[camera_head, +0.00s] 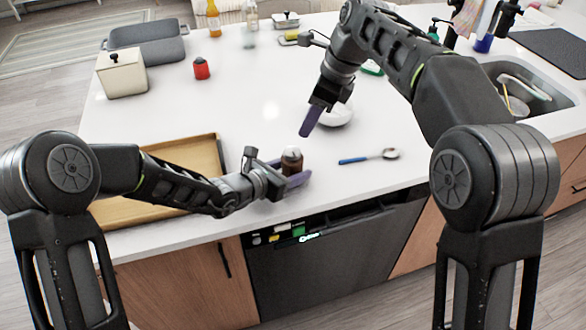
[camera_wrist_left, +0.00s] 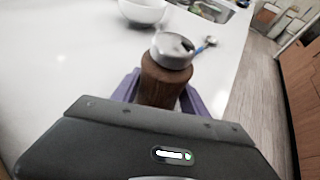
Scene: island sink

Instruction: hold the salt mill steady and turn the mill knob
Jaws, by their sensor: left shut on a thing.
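The salt mill (camera_head: 291,163) stands upright near the front edge of the white counter, with a brown body and a silvery knob (camera_head: 291,153) on top. In the left wrist view the mill's wooden body (camera_wrist_left: 162,85) sits between purple fingers, and its metal knob (camera_wrist_left: 172,47) rises above them. My left gripper (camera_head: 292,180) is shut on the mill's body. My right gripper (camera_head: 312,120) is above the counter, behind and a little right of the mill, apart from it. Its fingers point down and overlap in view, so its opening is unclear.
A white bowl (camera_head: 338,114) stands just behind my right gripper. A blue-handled spoon (camera_head: 368,157) lies right of the mill. A wooden tray (camera_head: 196,150) lies left, partly under my left arm. A red jar (camera_head: 201,69) and a cream canister (camera_head: 122,73) stand farther back. The sink (camera_head: 527,88) is right.

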